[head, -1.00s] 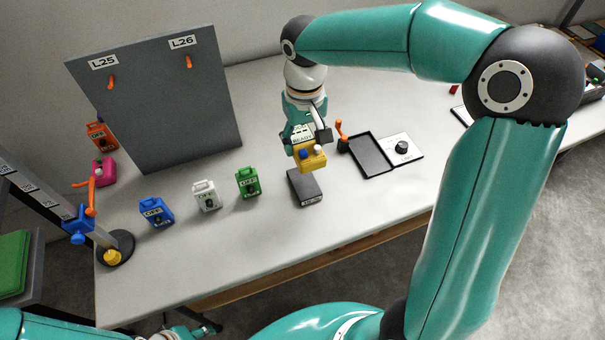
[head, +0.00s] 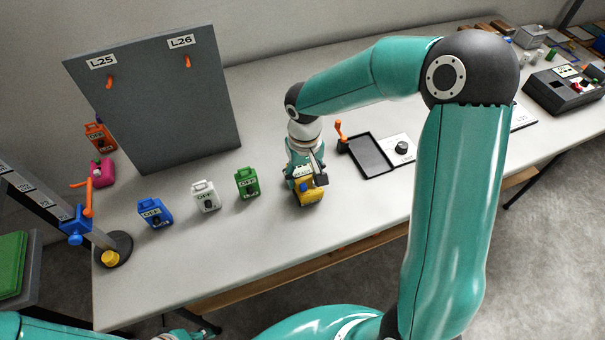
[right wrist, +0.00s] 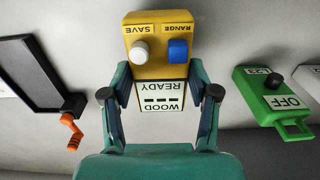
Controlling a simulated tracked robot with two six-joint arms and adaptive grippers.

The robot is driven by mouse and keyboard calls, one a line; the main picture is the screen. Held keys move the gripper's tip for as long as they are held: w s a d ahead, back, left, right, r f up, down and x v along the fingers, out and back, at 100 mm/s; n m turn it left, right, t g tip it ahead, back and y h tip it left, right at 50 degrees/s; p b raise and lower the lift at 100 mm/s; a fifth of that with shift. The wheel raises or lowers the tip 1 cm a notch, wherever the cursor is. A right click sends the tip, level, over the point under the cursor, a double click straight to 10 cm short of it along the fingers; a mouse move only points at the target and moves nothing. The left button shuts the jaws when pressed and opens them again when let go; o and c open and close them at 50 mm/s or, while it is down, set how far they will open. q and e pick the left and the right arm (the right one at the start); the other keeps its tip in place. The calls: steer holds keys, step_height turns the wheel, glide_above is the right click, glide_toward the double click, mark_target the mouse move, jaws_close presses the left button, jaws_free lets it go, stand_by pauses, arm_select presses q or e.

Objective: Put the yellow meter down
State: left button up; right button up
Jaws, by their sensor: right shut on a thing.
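The yellow meter (head: 309,192) is in the head view, near the middle of the table, right of the green device. In the right wrist view the meter (right wrist: 160,62) shows a white SAVE knob, a blue RANGE knob and a display reading WOOD and READY. My right gripper (right wrist: 159,95) is shut on the meter, a finger at each side. The meter is low, where a dark block stood in view before; that block is now hidden, and I cannot tell if they touch. At the bottom left, part of my left gripper (head: 185,333) shows; its jaws are unclear.
A green device (head: 247,183), a white one (head: 205,197) and a blue one (head: 155,212) stand left of the meter. A dark tray (head: 370,155) with an orange handle lies to the right. A grey board (head: 165,110) with orange hooks stands behind. The front table strip is clear.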

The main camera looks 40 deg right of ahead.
mark_target(304, 177)
steer(key=shift+f, duration=0.15)
steer(key=o, duration=1.4)
steer(key=shift+r, duration=0.35)
step_height(304, 177, up, 12)
steer(key=shift+f+p, duration=0.15)
steer(key=shift+p, duration=0.2)
